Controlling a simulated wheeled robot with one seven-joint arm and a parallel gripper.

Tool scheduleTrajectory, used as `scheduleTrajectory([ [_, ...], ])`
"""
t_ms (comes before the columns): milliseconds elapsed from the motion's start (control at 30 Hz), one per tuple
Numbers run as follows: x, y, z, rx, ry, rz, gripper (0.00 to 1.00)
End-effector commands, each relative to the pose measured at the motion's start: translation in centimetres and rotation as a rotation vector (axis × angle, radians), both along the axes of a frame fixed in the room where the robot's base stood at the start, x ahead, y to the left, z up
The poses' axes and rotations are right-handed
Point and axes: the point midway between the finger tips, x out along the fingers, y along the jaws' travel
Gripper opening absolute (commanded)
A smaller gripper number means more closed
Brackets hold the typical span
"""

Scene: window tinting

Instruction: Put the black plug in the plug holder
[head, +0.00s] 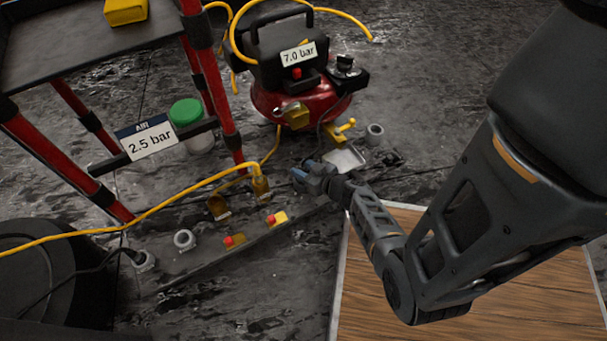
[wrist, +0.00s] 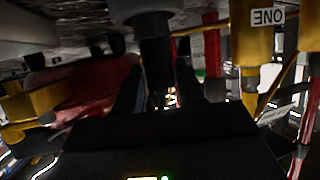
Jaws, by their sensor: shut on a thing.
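My gripper (head: 300,174) is low over the floor in front of the red compressor, its fingers pointing left. In the wrist view its dark fingers (wrist: 160,92) are shut on a dark cylinder, which looks like the black plug (wrist: 155,50). The plug cannot be made out in the head view. Grey ring-shaped holders sit on the floor: one (head: 184,240) at the left, one (head: 375,131) right of the compressor, and one (head: 145,260) with a black cable end at it. I cannot tell which is the plug holder.
The red compressor (head: 290,103) stands behind my gripper. A yellow hose (head: 160,208) ends at a brass fitting (head: 261,187) just left of it.

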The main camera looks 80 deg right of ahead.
Motion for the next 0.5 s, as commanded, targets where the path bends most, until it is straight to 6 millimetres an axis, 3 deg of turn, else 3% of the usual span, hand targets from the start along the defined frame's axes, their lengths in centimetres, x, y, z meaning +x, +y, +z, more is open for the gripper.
scheduleTrajectory([
  [100, 0.02, -0.06, -1.49, 0.001, -0.001, 0.0, 0.07],
  [500, 0.03, 0.0, -1.8, -0.001, 0.0, 0.0, 0.07],
])
